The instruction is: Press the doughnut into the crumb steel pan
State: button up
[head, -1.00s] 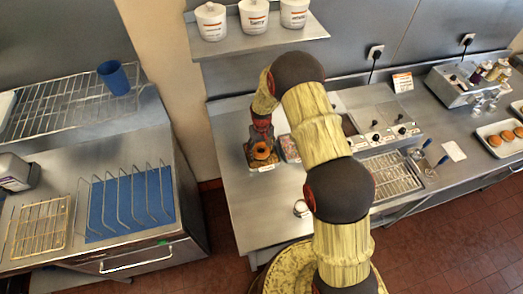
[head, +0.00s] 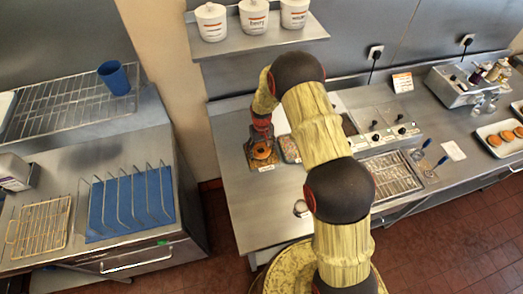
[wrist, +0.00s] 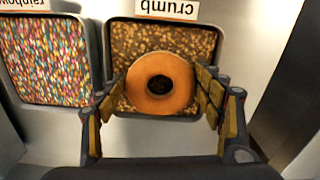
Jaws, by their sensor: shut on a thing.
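The orange-brown ring doughnut (wrist: 162,83) is between the two fingers of my gripper (wrist: 162,90), which is shut on its sides. The crumb pan (wrist: 190,38) is a steel tray of brown crumbs behind the doughnut, with a label reading "crumb" at its edge. In the wrist view the doughnut covers the pan's lower middle, and crumbs show around it. In the head view the doughnut (head: 261,152) is over the pan, below my gripper (head: 260,147). I cannot tell how firmly it touches the crumbs.
A pan of rainbow sprinkles (wrist: 45,60) stands beside the crumb pan. In the head view, a wire rack (head: 390,176) lies to the right on the steel counter. A tray with doughnuts (head: 500,137) is at the far right. The counter front is mostly clear.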

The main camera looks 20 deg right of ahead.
jog(key=shift+r+p, duration=0.7)
jog(key=shift+r, duration=1.45)
jog(key=shift+r, duration=0.15)
jog(key=shift+r+p, duration=0.65)
jog(key=shift+r, duration=1.15)
